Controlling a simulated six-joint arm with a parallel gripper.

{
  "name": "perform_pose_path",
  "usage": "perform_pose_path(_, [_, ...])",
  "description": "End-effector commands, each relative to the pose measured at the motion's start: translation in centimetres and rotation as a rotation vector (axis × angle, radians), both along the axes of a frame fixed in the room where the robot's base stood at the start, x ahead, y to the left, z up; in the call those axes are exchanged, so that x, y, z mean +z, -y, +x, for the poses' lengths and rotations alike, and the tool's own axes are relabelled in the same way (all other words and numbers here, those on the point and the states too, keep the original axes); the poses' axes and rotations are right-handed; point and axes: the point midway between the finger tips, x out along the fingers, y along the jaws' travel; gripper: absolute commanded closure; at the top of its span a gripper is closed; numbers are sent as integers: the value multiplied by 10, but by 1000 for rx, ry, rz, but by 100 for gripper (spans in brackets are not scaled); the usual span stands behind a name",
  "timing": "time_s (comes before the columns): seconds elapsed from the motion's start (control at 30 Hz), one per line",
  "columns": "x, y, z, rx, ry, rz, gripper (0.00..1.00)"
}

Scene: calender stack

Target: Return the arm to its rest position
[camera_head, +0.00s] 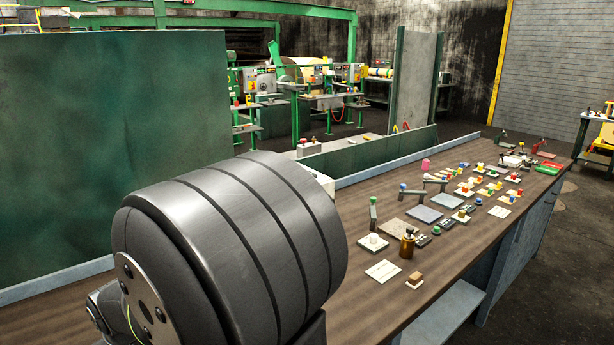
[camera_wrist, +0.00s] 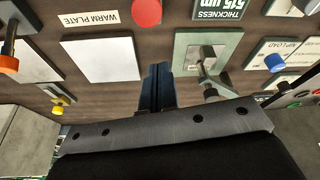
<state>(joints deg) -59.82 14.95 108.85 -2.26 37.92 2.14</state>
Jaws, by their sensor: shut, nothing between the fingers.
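My gripper (camera_wrist: 157,70) shows in the wrist view as two dark blue fingers side by side, closed together with nothing between them. It points over the brown bench top, between a white plate (camera_wrist: 102,59) and a grey-green gauge block (camera_wrist: 207,50) with a "THICKNESS 515 µm" display. I cannot tell its exact height above the bench. In the head view, a large dark grey joint of my arm (camera_head: 230,230) fills the lower left foreground. My gripper is hidden or out of frame there.
The long bench (camera_head: 350,318) carries several buttons, levers, plates and a small brown bottle (camera_head: 407,244). A low green panel (camera_head: 365,153) edges its far side. In the wrist view, a red button (camera_wrist: 147,12) and an orange-tipped lever (camera_wrist: 9,62) are near the fingers.

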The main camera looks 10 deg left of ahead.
Motion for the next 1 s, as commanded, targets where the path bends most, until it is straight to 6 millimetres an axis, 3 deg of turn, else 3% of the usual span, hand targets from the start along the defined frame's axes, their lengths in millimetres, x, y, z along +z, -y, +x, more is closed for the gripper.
perform_pose_path(0.5, [-20, -12, 18, 7, -217, -187, 100])
perform_pose_path(1.0, [-22, -14, 19, 13, -252, -214, 100])
